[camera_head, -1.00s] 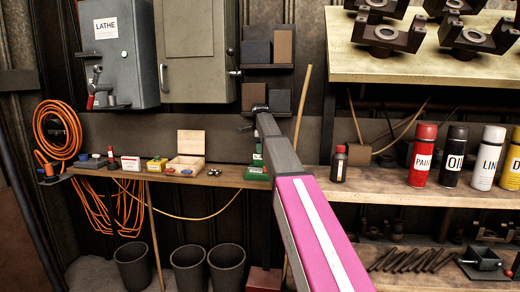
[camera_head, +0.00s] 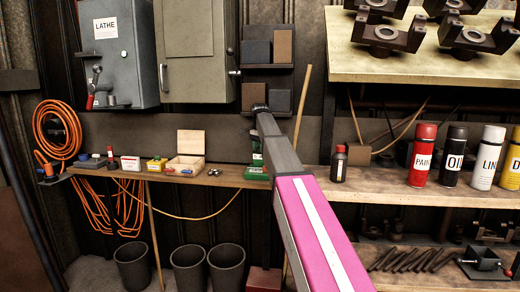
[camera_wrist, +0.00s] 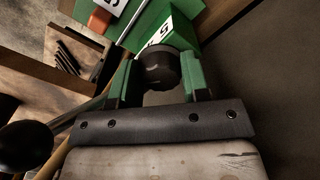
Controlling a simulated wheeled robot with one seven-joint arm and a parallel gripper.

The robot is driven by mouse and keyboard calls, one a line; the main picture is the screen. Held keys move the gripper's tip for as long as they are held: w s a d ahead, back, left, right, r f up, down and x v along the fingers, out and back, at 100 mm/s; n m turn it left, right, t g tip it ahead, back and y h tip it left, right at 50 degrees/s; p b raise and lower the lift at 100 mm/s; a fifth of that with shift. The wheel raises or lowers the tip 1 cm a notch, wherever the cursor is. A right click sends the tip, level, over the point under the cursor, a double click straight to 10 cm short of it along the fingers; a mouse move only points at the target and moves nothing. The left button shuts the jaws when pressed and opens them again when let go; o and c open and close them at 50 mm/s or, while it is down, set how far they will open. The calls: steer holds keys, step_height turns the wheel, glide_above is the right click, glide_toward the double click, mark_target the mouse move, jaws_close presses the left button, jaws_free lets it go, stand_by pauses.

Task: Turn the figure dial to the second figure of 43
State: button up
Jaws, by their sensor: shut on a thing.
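A dark round dial (camera_wrist: 158,68) shows in the wrist view, in front of a green block (camera_wrist: 180,28) with a white face and black figures. The figures are tilted and partly covered, so I cannot read the setting. My gripper (camera_wrist: 157,82) has green fingers, one on each side of the dial, and is shut on it. In the head view a green case (camera_head: 255,172) stands on the shelf, partly hidden by my arm. My arm's far end reaches above it; the fingers and dial cannot be made out there.
A narrow wooden shelf (camera_head: 225,179) holds small boxes and an open wooden box (camera_head: 186,163). A small dark bottle (camera_head: 339,163) stands right of my arm. Spray cans (camera_head: 423,156) stand farther right. A grey LATHE cabinet (camera_head: 118,55) hangs at upper left, and bins (camera_head: 131,266) stand below.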

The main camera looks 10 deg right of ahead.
stand_by(0.5)
steer(key=o, duration=0.9)
steer(key=shift+r, duration=0.1)
step_height(320, 180, up, 11)
steer(key=shift+f, duration=0.15)
steer(key=shift+f, duration=0.1)
